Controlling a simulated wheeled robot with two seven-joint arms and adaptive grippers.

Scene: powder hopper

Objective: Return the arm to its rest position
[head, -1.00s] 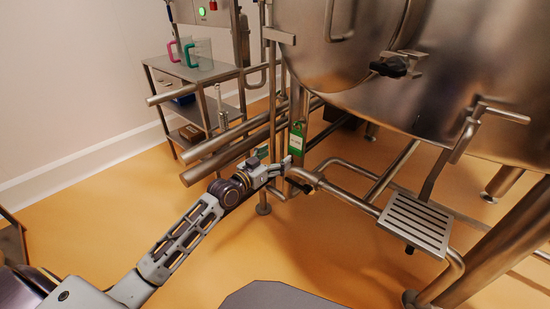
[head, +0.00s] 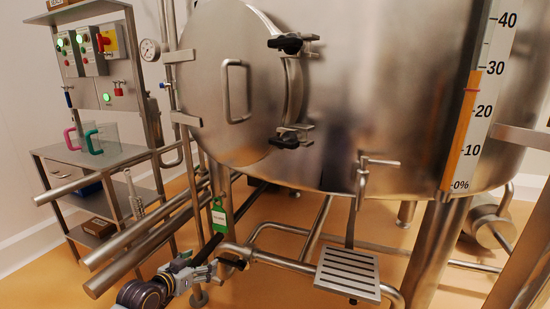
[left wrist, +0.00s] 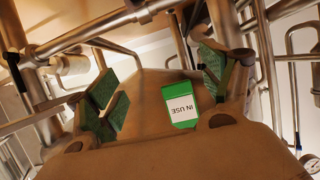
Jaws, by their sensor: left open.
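My left gripper (head: 208,271) is low in the head view, left of a black-handled pipe valve (head: 233,263) and below a green and white tag (head: 220,216). In the left wrist view my left gripper (left wrist: 160,92) has its green-padded fingers spread wide. The tag, reading "IN USE", appears upside down between them in that view (left wrist: 181,104), with nothing seen gripped. My left forearm is mostly cut off by the bottom edge of the head view. My right gripper is not in view.
A large steel hopper (head: 370,120) with a round door (head: 235,95) fills the upper middle. Thick pipes (head: 130,240) run left of the gripper. A grated step (head: 347,273) stands right. A shelf cart (head: 70,165) carries two jugs below a control panel.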

